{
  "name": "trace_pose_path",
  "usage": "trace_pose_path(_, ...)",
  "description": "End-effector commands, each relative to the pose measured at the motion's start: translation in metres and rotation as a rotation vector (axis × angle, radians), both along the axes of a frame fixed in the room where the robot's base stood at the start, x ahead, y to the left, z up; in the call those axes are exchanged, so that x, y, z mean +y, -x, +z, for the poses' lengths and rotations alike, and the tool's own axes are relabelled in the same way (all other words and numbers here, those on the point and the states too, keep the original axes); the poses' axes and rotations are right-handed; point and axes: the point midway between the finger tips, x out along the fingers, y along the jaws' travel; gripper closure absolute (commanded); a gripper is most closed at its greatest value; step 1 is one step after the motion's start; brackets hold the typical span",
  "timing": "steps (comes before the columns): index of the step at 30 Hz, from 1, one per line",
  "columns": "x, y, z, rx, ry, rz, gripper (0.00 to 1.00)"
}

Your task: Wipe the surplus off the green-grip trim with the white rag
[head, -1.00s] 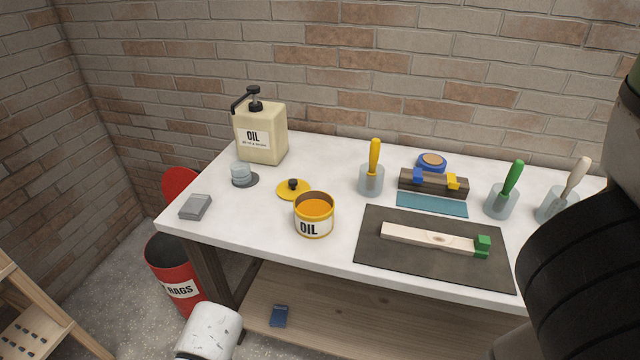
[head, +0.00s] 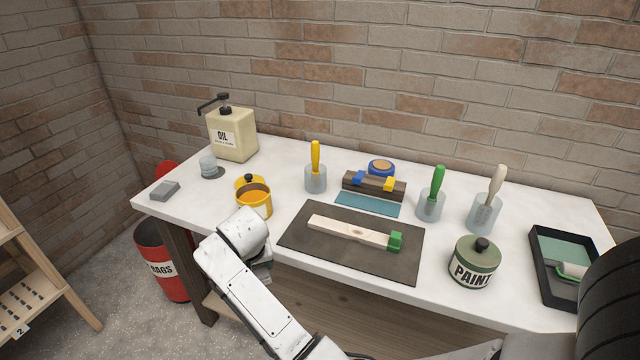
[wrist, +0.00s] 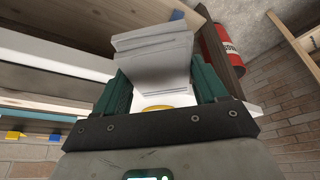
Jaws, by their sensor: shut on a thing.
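The green-grip trim (head: 345,230) is a pale wooden strip lying on the dark mat (head: 300,250), its green grip (head: 396,241) at the right end. A darker patch shows near its middle. My gripper (wrist: 162,82) is shut on the white rag (wrist: 155,50), a folded, layered cloth between the two green fingers in the wrist view. A yellow spot shows at the rag's base; I cannot tell what it is. In the head view my arm's end is in front of the bench edge, left of the mat, and mostly hides the fingers and rag.
The open oil tin (head: 255,205) stands close behind my arm. Behind the mat are the yellow-handled brush (head: 316,165), a blue-and-yellow clamped block (head: 373,186) and the green-handled brush (head: 435,190). The paint tin (head: 473,265) stands right of the mat. The red rags bin (head: 160,268) is on the floor.

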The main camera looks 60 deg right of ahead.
Motion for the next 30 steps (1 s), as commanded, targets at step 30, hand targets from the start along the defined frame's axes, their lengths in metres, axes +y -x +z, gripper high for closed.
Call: trace_pose_path(30,-0.252,0.055,0.069,-0.013,0.013,-0.747,0.53)
